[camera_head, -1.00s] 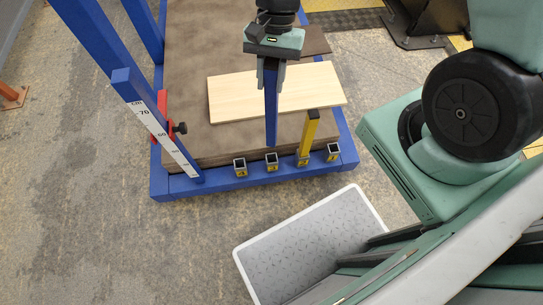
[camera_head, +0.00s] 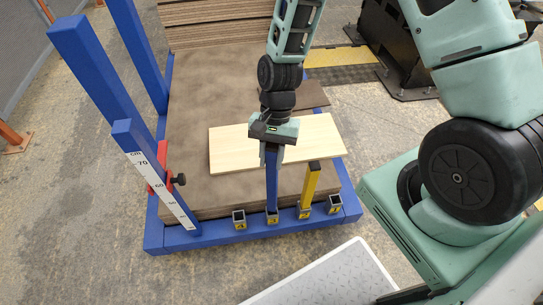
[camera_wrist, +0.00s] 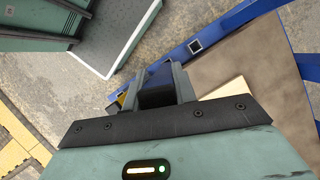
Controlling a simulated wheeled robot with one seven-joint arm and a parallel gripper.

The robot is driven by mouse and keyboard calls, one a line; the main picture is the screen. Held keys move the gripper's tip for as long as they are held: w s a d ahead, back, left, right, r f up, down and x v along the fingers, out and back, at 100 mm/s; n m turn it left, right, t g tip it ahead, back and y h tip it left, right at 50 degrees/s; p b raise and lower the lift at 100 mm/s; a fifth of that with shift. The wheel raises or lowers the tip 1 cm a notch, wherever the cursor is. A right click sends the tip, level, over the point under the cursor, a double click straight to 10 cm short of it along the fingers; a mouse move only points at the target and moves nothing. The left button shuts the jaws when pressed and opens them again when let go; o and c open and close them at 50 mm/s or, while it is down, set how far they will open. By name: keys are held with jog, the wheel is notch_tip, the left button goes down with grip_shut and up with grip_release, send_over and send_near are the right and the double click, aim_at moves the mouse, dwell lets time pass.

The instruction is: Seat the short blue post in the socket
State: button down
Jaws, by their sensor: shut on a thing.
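My gripper (camera_head: 271,155) is shut on the upper part of the short blue post (camera_head: 272,185), which hangs upright below it. The post's lower end meets the mouth of the second socket (camera_head: 272,218) from the left on the blue front beam. I cannot tell how deep it sits inside. In the wrist view, the gripper (camera_wrist: 160,88) fingers close around the dark blue post, and its lower end is hidden.
A yellow post (camera_head: 311,185) stands in the socket just right. Empty sockets (camera_head: 239,220) (camera_head: 334,205) sit at both ends. A pale board (camera_head: 230,150) lies on the brown stack (camera_head: 200,100). A blue upright with a scale (camera_head: 160,180) and red clamp stands left.

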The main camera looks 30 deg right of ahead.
jog(key=shift+f, duration=0.65)
jog(key=c, duration=1.1)
grip_release()
jog(key=shift+r, duration=0.15)
